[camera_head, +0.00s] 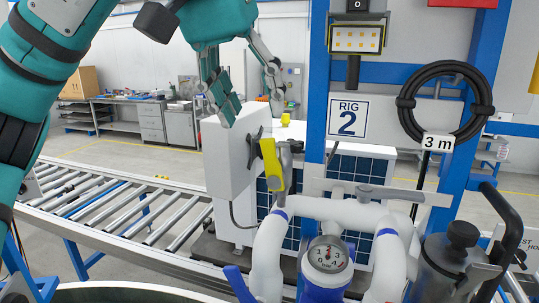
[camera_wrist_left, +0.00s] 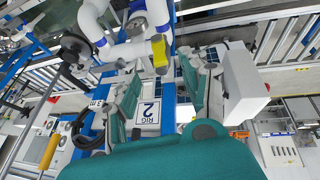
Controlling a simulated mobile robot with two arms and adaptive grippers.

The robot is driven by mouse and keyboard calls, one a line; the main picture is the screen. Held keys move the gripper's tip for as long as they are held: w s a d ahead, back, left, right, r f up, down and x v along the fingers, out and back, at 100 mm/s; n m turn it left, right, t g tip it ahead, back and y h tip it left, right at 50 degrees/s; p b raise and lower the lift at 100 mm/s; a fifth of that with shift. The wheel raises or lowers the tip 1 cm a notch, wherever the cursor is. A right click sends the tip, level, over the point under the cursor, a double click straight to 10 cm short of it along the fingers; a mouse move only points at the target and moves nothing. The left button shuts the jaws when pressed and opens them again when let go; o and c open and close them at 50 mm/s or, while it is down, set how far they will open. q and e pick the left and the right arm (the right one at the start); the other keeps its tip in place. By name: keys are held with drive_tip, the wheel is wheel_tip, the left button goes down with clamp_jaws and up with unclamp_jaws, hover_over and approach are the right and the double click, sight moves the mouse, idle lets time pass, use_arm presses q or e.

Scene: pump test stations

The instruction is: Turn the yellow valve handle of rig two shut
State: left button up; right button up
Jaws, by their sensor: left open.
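The yellow valve handle (camera_head: 270,163) stands nearly upright, slightly tilted, at the grey valve on top of the white pipe (camera_head: 268,250), left of the "RIG 2" sign (camera_head: 348,117). My left gripper (camera_head: 252,106) is open and empty, pointing down above the handle, its fingertips apart from it. In the left wrist view the yellow handle (camera_wrist_left: 159,52) shows just past the fingertips, in line with the gap between the two teal fingers (camera_wrist_left: 162,67). Whether they stand at the same depth I cannot tell. My right gripper is not in view.
A light grey box (camera_head: 228,158) stands close left of the handle. A blue post (camera_head: 315,90) rises to its right. A pressure gauge (camera_head: 328,254), grey canister (camera_head: 450,268) and coiled black hose (camera_head: 405,103) are further right. A roller conveyor (camera_head: 110,208) runs behind, left.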

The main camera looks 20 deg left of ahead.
sight(266, 143)
use_arm(q)
drive_tip(key=p+x, duration=0.1)
drive_tip(key=x, duration=0.6)
drive_tip(key=shift+w+f, duration=0.15)
drive_tip(key=shift+f, duration=0.05)
drive_tip(key=shift+w+d+f+p, duration=0.15)
drive_tip(key=shift+w+f+p, duration=0.15)
drive_tip(key=shift+f, duration=0.25)
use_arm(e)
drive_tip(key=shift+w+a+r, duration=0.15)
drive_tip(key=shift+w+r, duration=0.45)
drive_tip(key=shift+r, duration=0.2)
use_arm(q)
drive_tip(key=shift+s, duration=0.15)
clamp_jaws()
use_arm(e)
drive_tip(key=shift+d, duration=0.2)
